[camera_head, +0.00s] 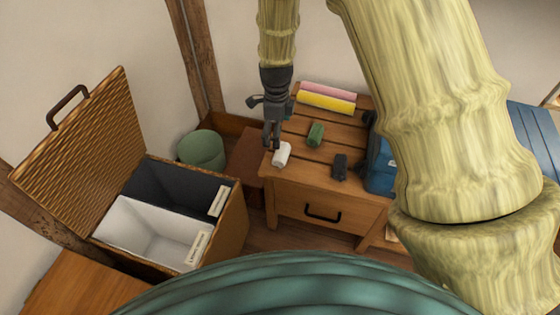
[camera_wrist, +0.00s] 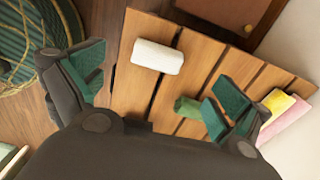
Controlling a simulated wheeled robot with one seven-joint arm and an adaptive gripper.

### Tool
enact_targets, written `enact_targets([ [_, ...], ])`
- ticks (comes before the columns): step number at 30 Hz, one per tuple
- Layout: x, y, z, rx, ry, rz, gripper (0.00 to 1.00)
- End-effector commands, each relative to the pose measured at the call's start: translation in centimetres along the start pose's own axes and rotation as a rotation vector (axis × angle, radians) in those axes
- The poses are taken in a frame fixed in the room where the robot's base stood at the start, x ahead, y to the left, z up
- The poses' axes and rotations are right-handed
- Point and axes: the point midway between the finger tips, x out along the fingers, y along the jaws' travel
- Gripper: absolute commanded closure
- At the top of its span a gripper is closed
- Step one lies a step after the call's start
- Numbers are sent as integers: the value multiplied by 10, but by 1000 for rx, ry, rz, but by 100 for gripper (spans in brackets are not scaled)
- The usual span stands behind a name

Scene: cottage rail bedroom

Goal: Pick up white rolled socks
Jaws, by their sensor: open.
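The white rolled socks (camera_head: 282,154) lie at the front left corner of the slatted wooden bench top. They also show in the wrist view (camera_wrist: 157,57), lying on the slats beyond and between my fingers, with nothing touching them there. My gripper (camera_head: 271,142) hangs above the bench's left edge, close to the socks and slightly behind them. In the wrist view my gripper (camera_wrist: 160,95) has its green-padded fingers spread wide and empty. How high it is above the slats I cannot tell exactly.
A green roll (camera_head: 316,134), a dark roll (camera_head: 340,166), a blue bag (camera_head: 380,165) and yellow (camera_head: 326,102) and pink (camera_head: 328,90) rolls share the bench (camera_head: 290,187). An open wicker hamper (camera_head: 233,225) with dark and white compartments stands left. A green bin (camera_head: 202,150) stands behind.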

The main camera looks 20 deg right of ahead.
Motion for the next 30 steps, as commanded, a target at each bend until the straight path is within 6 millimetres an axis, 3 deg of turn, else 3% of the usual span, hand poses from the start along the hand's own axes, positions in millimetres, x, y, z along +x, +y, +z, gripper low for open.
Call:
enact_targets([
  [5,4,-2,4,33,-2,3,0],
  [30,99,0,-1,30,-2,2,0],
])
